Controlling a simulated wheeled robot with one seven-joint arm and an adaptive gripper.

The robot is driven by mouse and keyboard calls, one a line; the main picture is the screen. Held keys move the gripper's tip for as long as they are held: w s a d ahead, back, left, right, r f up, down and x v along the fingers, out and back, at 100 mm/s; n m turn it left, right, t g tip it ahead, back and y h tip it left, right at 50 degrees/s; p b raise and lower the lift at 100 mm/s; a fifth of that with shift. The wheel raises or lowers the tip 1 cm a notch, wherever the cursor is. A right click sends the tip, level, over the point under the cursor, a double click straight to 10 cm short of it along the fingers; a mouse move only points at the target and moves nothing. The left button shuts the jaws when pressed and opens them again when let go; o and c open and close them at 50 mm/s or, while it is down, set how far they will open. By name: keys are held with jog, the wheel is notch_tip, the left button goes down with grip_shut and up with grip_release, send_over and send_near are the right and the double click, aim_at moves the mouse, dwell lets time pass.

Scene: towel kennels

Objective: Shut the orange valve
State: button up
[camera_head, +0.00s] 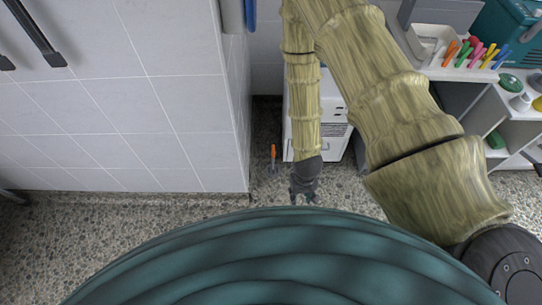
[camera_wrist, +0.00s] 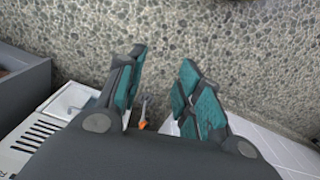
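The orange valve (camera_head: 273,152) is a small upright orange lever near the floor, beside the tiled wall's corner. In the wrist view, a small orange part (camera_wrist: 142,125) with a grey piece shows low between the fingers, partly hidden by my gripper's body. My gripper (camera_head: 305,194) hangs low over the floor, to the right of the valve and nearer to me in the head view. In the wrist view, my gripper's (camera_wrist: 163,60) two teal-padded fingers are spread apart with only floor between their tips. It is open and empty, and looks apart from the valve.
A tiled wall block (camera_head: 120,130) stands left of the valve. A white vented appliance (camera_head: 335,125) stands behind my arm. A shelf unit (camera_head: 450,72) with colored markers and small items is at the right. Speckled floor (camera_head: 220,202) lies open in front of the wall.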

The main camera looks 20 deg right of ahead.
jog(key=w+f+b, duration=0.6)
jog(key=w, duration=0.3)
jog(key=w+f+b, duration=0.5)
jog(key=w, duration=0.4)
jog(key=m+h+b, duration=0.2)
jog(key=b, duration=1)
send_near(273, 151)
jog(key=f+b, duration=0.1)
jog(key=f, duration=0.1)
jog(key=d+f+b, duration=0.1)
jog(key=f, duration=0.2)
jog(key=f+b, duration=0.1)
jog(key=f, duration=0.2)
jog(key=shift+d+f+b, duration=0.15)
jog(key=shift+d+b, duration=0.1)
jog(key=shift+b, duration=0.15)
grip_shut()
